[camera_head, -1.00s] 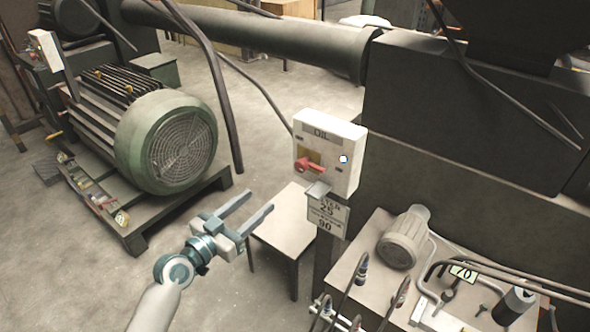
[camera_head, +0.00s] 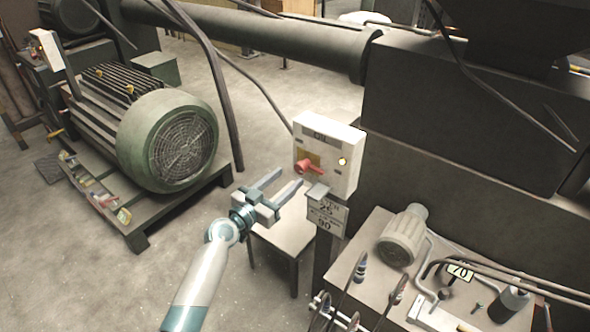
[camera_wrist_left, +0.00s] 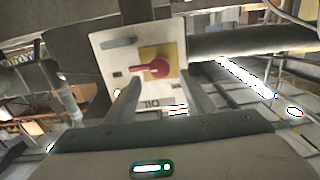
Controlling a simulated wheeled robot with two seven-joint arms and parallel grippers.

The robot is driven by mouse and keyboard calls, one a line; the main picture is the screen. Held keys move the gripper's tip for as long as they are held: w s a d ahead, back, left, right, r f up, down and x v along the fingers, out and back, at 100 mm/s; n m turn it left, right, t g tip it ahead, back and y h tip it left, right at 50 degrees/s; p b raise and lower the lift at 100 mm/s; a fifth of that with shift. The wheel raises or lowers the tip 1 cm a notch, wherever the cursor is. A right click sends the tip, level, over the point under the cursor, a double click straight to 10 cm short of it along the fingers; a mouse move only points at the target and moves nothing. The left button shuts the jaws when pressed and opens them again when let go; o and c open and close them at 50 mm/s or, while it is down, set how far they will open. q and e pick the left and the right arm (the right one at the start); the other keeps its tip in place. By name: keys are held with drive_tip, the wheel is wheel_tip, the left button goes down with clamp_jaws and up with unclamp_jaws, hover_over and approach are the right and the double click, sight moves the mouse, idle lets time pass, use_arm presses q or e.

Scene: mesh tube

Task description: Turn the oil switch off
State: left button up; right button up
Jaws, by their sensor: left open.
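The oil switch is a red rotary handle (camera_head: 310,167) on a yellow plate, on the front of a white box (camera_head: 344,160) labelled OIL. A small round lamp (camera_head: 342,162) on the box glows yellowish. My left gripper (camera_head: 281,180) is open and empty, in front of and a little left of the box, its fingers pointing toward the handle. In the left wrist view the red handle (camera_wrist_left: 152,69) lies ahead, between the two open fingers and apart from them as far as I can tell. My right gripper is not in view.
A sign (camera_head: 327,214) hangs below the box on a post. A small stool (camera_head: 283,236) stands under my left gripper. A green motor (camera_head: 168,140) is at left, and a table (camera_head: 352,262) with pipes and hoses at right. Open floor lies at front left.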

sight(298, 169)
use_arm(q)
drive_tip(key=shift+x, duration=2.45)
drive_tip(key=c, duration=1.1)
